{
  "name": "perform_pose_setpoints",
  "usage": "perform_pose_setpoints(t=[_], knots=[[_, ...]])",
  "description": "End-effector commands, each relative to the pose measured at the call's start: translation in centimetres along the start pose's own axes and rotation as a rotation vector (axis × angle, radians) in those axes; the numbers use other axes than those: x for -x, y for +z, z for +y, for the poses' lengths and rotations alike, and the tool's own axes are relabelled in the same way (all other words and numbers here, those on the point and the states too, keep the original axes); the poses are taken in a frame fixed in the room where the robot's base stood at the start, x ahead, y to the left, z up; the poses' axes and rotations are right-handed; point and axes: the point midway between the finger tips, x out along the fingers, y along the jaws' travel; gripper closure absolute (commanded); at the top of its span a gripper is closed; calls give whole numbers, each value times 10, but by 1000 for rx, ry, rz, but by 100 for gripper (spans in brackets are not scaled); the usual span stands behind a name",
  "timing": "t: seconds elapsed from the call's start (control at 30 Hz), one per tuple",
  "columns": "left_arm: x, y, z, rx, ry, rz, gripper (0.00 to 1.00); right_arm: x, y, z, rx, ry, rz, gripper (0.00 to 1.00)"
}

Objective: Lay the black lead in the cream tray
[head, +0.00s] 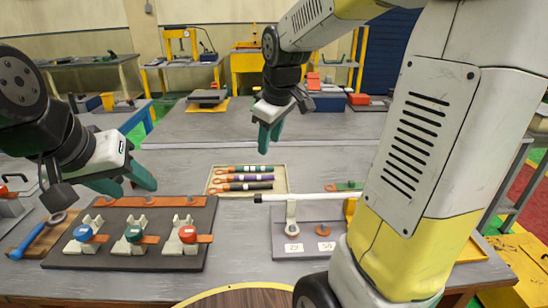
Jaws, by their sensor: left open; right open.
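The cream tray (281,181) lies on the grey table near the middle of the head view. The black lead (250,186) lies in it along the front side, with an orange ring end at its left. My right gripper (269,138) is open and empty, above and behind the tray, apart from the leads. My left gripper (125,182) is open and empty, left of the tray and above the back edge of a dark board.
The dark board (130,262) at front left carries cream holders with blue, green and red round parts. A blue-handled tool (28,240) lies left of it. Table behind the tray is clear.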

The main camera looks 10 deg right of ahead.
Motion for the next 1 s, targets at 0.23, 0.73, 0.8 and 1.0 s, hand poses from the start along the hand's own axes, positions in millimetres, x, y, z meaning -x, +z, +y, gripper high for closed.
perform_pose_setpoints(t=[0.23,0.73,0.8,1.0], knots=[[0,0,0,0,0,0,52,62,56,-53,-379,5,129,59],[0,0,0,0,0,0,52,84,104,-110,-737,-42,248,59],[0,0,0,0,0,0,52,84,104,-110,-737,-42,248,59],[0,0,0,0,0,0,52,84,104,-109,-735,-41,247,59]])
